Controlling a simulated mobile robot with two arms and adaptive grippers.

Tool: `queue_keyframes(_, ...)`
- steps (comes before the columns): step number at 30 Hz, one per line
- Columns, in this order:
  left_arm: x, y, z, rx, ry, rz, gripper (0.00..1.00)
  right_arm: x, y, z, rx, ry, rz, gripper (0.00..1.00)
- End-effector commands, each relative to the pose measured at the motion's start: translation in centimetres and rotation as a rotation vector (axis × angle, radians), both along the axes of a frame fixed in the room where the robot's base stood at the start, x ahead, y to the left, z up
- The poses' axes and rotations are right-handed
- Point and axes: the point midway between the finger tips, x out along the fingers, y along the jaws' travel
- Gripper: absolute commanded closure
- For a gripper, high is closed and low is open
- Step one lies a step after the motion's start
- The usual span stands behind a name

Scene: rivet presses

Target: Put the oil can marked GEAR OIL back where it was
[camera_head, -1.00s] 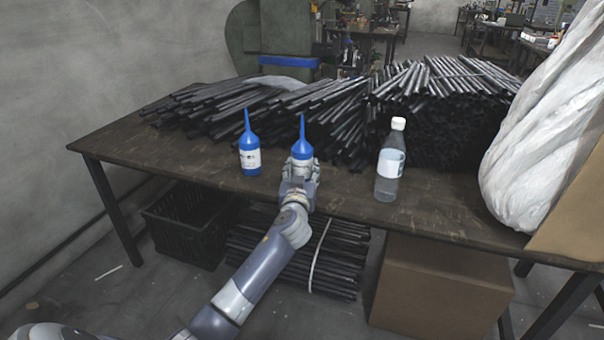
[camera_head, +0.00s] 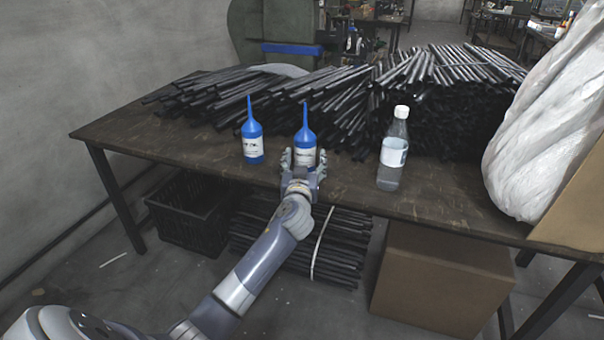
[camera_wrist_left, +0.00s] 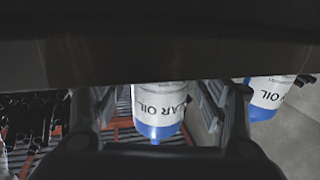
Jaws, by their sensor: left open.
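Two blue oil cans with white labels and thin spouts stand upright on the table. My left gripper (camera_head: 304,161) is open around the lower part of the right-hand can (camera_head: 305,140), one finger on each side. The left wrist view is upside down; there this can (camera_wrist_left: 157,105) sits between the fingers, its label reading "AR OIL" with the start hidden. The other can (camera_head: 252,143) stands a little to the left of the gripper, apart from it. In the left wrist view this can (camera_wrist_left: 268,97) shows "OIL" on its label. My right gripper is out of view.
The brown table (camera_head: 450,207) carries piles of black rods (camera_head: 440,100) behind the cans. A clear bottle with a white cap (camera_head: 393,155) stands to the right, and a white sack (camera_head: 545,130) further right. A black crate (camera_head: 190,222) and a cardboard box (camera_head: 440,280) are below.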

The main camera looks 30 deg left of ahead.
Motion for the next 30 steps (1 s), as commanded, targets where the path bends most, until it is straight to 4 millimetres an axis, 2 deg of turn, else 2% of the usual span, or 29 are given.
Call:
queue_keyframes(9, -5.4, -2.9, -0.1, -0.003, 0.002, 0.000, 0.33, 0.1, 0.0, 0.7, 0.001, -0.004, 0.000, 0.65)
queue_keyframes(12, -7.0, -3.7, 0.0, -0.005, 0.002, 0.001, 0.33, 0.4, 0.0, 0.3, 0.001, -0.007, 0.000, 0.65)
queue_keyframes(19, -9.3, -4.9, 0.0, -0.003, 0.001, 0.002, 0.33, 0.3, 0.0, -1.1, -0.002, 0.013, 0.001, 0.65)
queue_keyframes(22, -10.3, -5.2, -0.9, -0.008, 0.031, 0.004, 0.33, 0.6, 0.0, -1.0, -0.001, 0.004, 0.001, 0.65)
queue_keyframes(23, -10.8, -5.4, -1.7, -0.017, 0.057, 0.006, 0.33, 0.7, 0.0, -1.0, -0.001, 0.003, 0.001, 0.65)
queue_keyframes(26, -13.9, -6.5, -6.1, -0.050, 0.218, 0.005, 0.33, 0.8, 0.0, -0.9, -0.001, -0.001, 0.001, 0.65)
queue_keyframes(29, -19.3, -9.0, -12.4, -0.097, 0.483, -0.041, 0.33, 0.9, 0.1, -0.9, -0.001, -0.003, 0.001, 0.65)
queue_keyframes(30, -21.9, -10.4, -14.6, -0.114, 0.595, -0.077, 0.33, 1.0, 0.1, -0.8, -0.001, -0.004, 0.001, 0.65)
